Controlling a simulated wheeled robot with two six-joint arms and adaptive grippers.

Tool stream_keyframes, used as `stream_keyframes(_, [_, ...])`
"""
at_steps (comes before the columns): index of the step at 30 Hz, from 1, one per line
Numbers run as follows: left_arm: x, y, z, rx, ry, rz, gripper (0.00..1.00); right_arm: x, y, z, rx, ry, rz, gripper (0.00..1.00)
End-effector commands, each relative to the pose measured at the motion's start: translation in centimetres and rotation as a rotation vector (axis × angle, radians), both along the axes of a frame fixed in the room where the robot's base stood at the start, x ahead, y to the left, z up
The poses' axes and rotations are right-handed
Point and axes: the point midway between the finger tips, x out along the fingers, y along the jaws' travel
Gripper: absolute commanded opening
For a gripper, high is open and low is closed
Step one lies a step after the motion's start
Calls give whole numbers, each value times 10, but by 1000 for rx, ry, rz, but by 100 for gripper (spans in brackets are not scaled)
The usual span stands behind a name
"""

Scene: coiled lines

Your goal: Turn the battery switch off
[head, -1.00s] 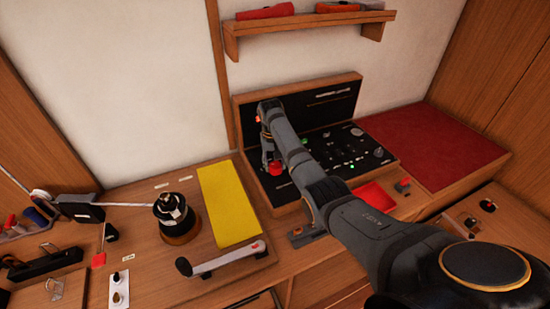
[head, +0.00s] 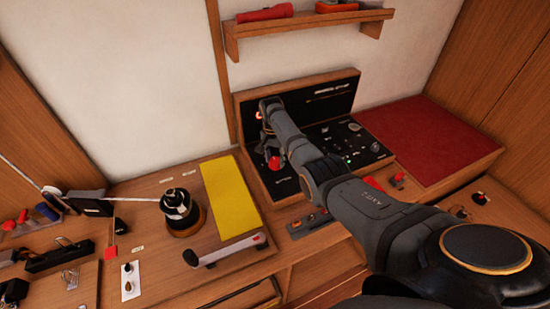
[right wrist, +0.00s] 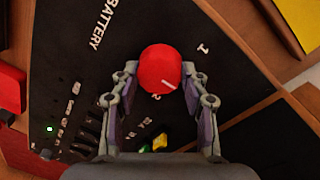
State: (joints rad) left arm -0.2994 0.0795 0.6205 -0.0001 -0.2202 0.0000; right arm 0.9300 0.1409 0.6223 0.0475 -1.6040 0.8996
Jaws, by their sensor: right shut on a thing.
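The battery switch is a round red knob (right wrist: 158,68) on a black panel lettered BATTERY, with a 1 and a 2 printed near it. A short white mark on its face lies toward the lower right in the right wrist view, pointing at neither number. My right gripper (right wrist: 160,76) is shut on the knob, one finger on each side. In the head view the red knob (head: 273,163) shows at the left part of the panel (head: 315,137), under my right gripper (head: 267,145). My left gripper is not in view.
A yellow cloth (head: 230,200), a winch-like black drum (head: 180,210) and a crank handle (head: 225,249) lie left of the panel. A red cushion (head: 430,145) is at right. A wall shelf (head: 305,27) hangs above.

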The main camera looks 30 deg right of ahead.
Motion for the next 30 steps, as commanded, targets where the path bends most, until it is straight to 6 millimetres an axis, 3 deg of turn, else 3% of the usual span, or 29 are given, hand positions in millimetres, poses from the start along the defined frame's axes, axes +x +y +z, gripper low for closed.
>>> stream_keyframes(16, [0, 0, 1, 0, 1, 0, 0, 0, 0, 0, 0, -1, -25, 13])
stream_keyframes(17, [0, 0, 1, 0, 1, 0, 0, 0, 0, 0, 0, -1, -25, 46])
stream_keyframes(21, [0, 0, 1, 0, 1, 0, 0, 0, 0, 0, 0, -1, -25, 65])
stream_keyframes(30, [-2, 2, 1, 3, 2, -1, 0, 0, 0, 0, 0, -1, -25, 68])
